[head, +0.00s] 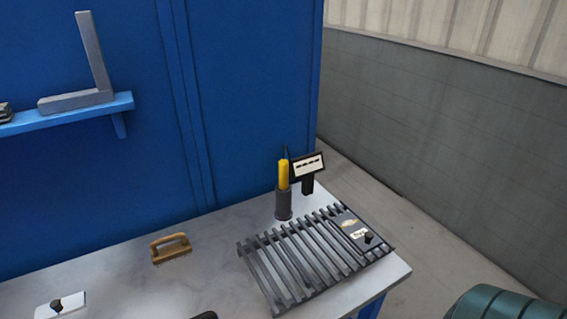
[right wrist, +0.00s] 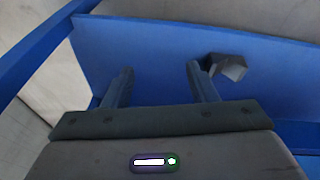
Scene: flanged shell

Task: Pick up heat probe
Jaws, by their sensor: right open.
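The heat probe (head: 283,174), with a yellow handle and a dark tip, stands upright in a dark cylindrical holder (head: 283,204) on the grey workbench. A small black display with a white readout (head: 307,164) stands just behind and right of it. My right gripper (right wrist: 160,80) shows in the right wrist view with its two fingers apart and nothing between them. A blue surface lies beyond the fingers, and the probe is not in that view. No gripper shows clearly in the head view.
A slatted dark rack (head: 305,255) with a control panel lies right of centre, in front of the holder. A brown-handled block (head: 171,248) and a white plate with a knob (head: 60,304) are further left. A grey hexagonal part (right wrist: 229,67) is near the right finger.

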